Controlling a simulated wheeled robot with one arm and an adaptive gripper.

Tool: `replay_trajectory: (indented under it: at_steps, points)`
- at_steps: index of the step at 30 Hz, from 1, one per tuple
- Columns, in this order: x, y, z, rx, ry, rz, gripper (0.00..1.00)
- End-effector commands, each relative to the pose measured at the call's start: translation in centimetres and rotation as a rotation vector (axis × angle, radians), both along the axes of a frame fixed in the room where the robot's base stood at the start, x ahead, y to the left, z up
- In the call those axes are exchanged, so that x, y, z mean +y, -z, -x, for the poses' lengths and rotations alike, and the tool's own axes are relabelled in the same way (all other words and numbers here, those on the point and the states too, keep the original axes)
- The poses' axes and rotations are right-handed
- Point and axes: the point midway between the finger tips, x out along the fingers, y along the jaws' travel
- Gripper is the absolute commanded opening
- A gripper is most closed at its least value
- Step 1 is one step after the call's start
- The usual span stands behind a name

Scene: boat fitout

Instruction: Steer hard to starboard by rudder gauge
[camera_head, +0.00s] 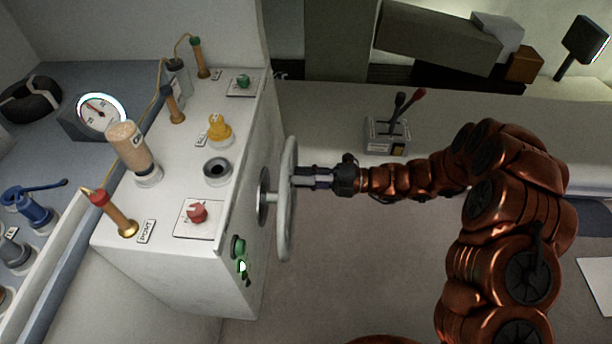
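The grey steering wheel (287,245) is mounted on the right side of the white console and is seen almost edge-on. My gripper (296,178) reaches it from the right at the near side of its rim, level with the rim's upper half. The fingers seem to touch or straddle the rim; whether they are closed on it is too small to tell. The round gauge (99,111) with a white dial and lit rim stands at the back left. Its red needle points toward the upper left; the scale marks are not readable.
The white console (165,270) carries a red knob (197,212), a yellow knob (219,128), a tan-handled lever (128,145) and a "PORT" label (147,231). A twin-lever throttle box (387,134) stands on the right-hand surface. Blue valves (37,211) are at far left.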

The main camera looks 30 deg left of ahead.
Motion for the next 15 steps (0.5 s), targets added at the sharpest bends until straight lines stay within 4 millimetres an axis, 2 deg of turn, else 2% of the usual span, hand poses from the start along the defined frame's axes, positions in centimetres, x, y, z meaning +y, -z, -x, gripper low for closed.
replay_trajectory:
  at_steps: [1,7,15]
  points:
    - [0.04,0.07,0.12,0.002,-0.002,0.001,0.3]
    - [0.01,0.06,0.06,0.0,-0.001,0.001,0.51]
    - [0.03,0.06,0.07,0.0,-0.001,0.001,0.51]
